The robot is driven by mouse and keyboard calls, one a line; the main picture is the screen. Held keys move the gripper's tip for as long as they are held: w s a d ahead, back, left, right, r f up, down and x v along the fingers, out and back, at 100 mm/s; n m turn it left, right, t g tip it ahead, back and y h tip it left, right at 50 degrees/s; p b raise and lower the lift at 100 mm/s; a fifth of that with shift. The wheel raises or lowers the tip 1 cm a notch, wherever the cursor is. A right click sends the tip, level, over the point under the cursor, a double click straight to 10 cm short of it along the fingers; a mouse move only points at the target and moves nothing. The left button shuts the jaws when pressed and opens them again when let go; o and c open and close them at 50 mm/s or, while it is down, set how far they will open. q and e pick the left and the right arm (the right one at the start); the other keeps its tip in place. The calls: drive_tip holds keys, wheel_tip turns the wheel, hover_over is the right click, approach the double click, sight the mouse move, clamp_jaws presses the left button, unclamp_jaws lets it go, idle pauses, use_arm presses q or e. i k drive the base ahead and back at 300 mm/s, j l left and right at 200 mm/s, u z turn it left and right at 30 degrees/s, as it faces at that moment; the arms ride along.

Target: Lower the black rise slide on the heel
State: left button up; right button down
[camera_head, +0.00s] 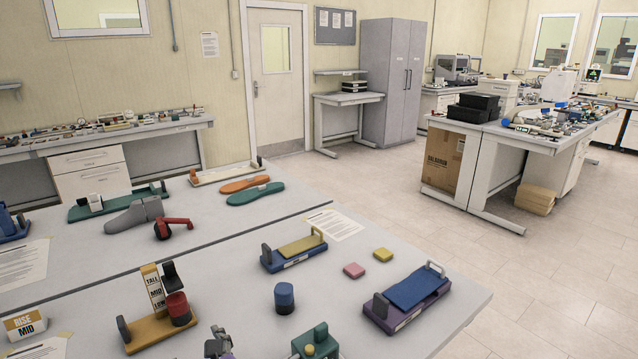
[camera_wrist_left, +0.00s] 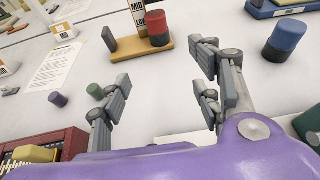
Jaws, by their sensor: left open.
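The heel-rise stand is a tan base (camera_head: 150,333) with an upright scale (camera_head: 152,290) marked TALL, MID and LOW, at the near left in the head view. The black rise slide (camera_head: 170,274) sits high on the scale's right side, around the TALL to MID marks and above a red-and-black cylinder (camera_head: 178,308). In the left wrist view the tan base (camera_wrist_left: 130,52) shows ahead, but the scale's top is cut off and I cannot make out the slide. My left gripper (camera_wrist_left: 160,88) is open and empty, in front of the stand; part of it shows at the head view's bottom edge (camera_head: 218,345).
A card (camera_head: 25,325) reading RISE MID stands left of the stand. A grey shoe form (camera_head: 134,215) and red clamp-like part (camera_head: 172,228) lie behind. Bare table separates the gripper from the stand.

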sight(173, 282)
drive_tip(key=k+l, duration=0.95)
